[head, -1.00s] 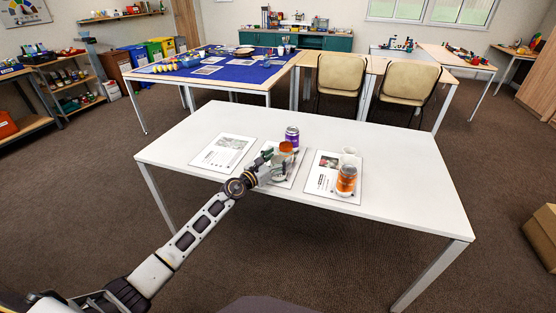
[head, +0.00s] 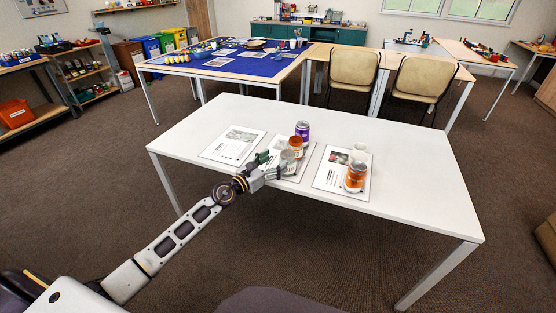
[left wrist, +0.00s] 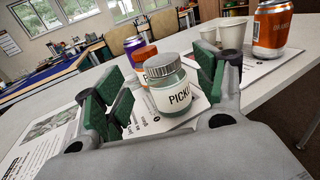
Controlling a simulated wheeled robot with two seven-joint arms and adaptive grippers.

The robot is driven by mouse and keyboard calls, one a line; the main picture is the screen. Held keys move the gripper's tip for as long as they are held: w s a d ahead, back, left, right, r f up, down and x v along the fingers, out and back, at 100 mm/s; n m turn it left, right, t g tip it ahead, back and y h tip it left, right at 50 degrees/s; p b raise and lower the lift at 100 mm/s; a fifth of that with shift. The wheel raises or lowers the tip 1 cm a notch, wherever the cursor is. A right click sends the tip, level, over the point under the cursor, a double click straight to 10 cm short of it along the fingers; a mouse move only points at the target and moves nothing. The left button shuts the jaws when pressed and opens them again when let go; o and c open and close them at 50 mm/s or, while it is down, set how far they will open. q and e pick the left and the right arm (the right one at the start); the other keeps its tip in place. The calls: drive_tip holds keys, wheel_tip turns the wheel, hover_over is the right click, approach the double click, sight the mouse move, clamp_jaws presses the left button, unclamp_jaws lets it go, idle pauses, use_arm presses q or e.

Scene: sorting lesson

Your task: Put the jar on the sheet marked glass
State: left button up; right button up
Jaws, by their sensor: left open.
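The jar (left wrist: 172,85), clear with a grey lid and a label reading "PICK", stands upright on the middle sheet (left wrist: 133,122). In the head view the jar (head: 288,160) is partly covered by my gripper. My left gripper (head: 273,165) is open just short of the jar, its green-padded fingers spread to either side. In the left wrist view a gap shows between the pads and the jar. The middle sheet (head: 304,158) also bears an orange-brown container (head: 296,143) and a purple can (head: 302,129). I cannot read the sheets' titles. My right gripper is out of view.
The left sheet (head: 233,145) is bare. The right sheet (head: 327,179) holds an orange can (head: 355,178) and pale cups (head: 358,153). The white table (head: 412,195) is clear at its right end. A table with a blue cloth (head: 240,68) stands behind.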

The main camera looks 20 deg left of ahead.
use_arm(q)
drive_tip(key=shift+b+v, duration=0.3)
drive_tip(key=shift+v, duration=1.85)
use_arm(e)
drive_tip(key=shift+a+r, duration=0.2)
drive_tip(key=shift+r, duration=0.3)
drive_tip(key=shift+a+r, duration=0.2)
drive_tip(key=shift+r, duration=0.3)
